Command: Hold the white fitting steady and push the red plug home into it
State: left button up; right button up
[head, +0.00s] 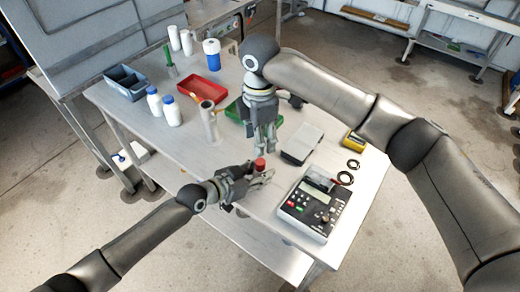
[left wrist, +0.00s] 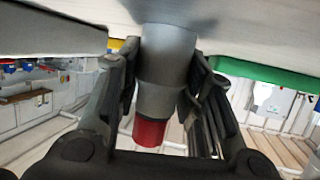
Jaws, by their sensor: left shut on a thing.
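My left gripper (head: 250,180) is shut on the white fitting, which looks pale grey between its fingers in the left wrist view (left wrist: 165,75). The red plug (head: 260,164) sits at the fitting's upper end in the head view. It also shows in the left wrist view (left wrist: 149,131), which appears upside down, in line with the fitting. How deep the plug sits is unclear. In the head view the fingers hide most of the fitting. My right gripper (head: 265,148) points down just above the red plug; its finger gap is too small to judge.
A control box (head: 308,210) stands right of the left gripper, with black rings (head: 345,178) behind it.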

aim_at(260, 162)
notch_tip(260, 162, up, 2)
jog(key=shift+r, duration=0.2)
jog(key=shift+f, duration=0.15)
jog(key=c, duration=0.7)
jog(key=shift+f, duration=0.25)
grip_shut()
jog(key=shift+f, duration=3.45)
jog(key=shift+f, duration=1.05)
jog(key=shift+r, duration=0.1)
jog(key=shift+r, duration=3.45)
